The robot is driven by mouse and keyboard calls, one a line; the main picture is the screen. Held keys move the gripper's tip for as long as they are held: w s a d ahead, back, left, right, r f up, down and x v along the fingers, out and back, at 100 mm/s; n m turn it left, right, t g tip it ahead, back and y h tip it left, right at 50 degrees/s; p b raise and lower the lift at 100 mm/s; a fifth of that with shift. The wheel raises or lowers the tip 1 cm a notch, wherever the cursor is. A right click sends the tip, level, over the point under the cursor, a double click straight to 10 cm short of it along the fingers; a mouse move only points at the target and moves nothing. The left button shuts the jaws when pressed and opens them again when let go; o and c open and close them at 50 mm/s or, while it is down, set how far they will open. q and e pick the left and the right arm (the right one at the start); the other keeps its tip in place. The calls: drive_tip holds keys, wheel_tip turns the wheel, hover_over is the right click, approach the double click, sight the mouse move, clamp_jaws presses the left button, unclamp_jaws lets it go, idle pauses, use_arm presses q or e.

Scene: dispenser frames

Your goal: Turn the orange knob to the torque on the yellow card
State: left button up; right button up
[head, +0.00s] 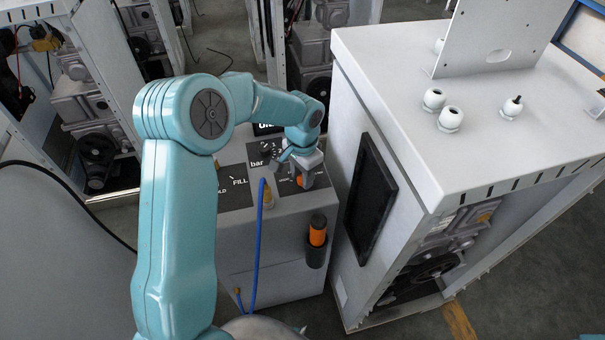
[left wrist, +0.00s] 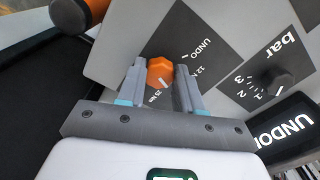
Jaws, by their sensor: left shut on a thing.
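The orange knob (left wrist: 159,69) sits on a dark dial plate (left wrist: 196,45) on the grey cabinet top. My left gripper (left wrist: 160,78) is shut on the knob, one finger on each side. In the head view the gripper (head: 302,168) reaches down onto the knob (head: 306,181) and partly covers it. I cannot make out a yellow card. My right gripper is not in view.
A black bar knob (left wrist: 273,82) with a numbered scale stands beside the dial. An orange-and-black cylinder (head: 317,232) hangs on the cabinet's front (head: 285,265). A blue hose (head: 259,240) runs down the front. A white machine housing (head: 400,60) stands close on the right.

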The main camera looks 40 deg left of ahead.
use_arm(q)
drive_tip(key=shift+w+r, duration=0.15)
drive_tip(key=o, duration=0.9)
drive_tip(key=shift+o, duration=0.7)
wheel_tip(320, 180, up, 16)
drive_tip(key=shift+r, duration=0.15)
drive_tip(key=shift+s, duration=0.2)
